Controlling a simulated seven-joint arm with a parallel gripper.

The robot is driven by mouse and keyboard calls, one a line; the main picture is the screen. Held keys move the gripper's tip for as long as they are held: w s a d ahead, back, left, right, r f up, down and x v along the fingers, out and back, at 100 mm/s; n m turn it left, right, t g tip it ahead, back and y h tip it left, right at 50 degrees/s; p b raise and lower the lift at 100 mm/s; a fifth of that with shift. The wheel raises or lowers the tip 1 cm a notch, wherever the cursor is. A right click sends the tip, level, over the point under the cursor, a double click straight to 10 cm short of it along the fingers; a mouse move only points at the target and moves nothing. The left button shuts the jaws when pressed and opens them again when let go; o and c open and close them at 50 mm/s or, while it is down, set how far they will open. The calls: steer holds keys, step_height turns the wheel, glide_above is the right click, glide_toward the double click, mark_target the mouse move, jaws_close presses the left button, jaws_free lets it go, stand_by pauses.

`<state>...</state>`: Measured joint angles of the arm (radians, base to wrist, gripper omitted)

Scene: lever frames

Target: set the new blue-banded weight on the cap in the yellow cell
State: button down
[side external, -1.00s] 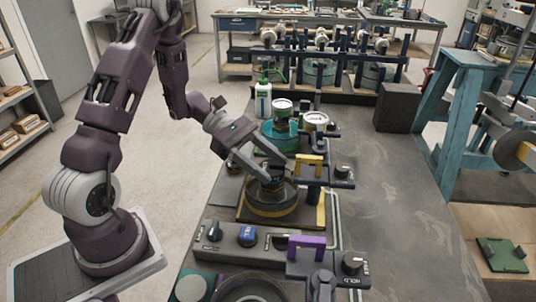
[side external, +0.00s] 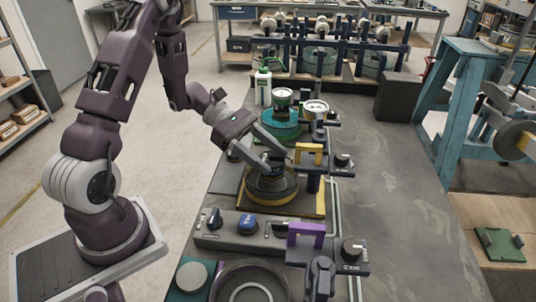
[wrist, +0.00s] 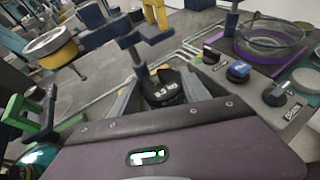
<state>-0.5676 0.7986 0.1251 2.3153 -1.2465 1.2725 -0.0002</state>
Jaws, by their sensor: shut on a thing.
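My gripper (side external: 270,164) reaches down over the yellow cell, its fingers shut on a dark weight (wrist: 165,88) with pale lettering on it. In the wrist view the weight sits between the two fingers. In the side view the fingers partly hide it, and a bit of blue shows there. The yellow cell's round, yellow-edged vessel (side external: 270,194) is directly below, on a yellow-edged base. The cap under the weight is hidden, so I cannot tell whether the weight touches it. A yellow handle (side external: 308,150) stands just right of the gripper.
A purple-handled cell (side external: 306,230) with a knob panel (side external: 232,230) is at the front. The bench top to the right (side external: 385,190) is clear.

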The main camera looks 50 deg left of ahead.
steer(key=shift+f, duration=0.15)
steer(key=shift+c, duration=2.2)
jaws_free()
steer(key=v, duration=0.7)
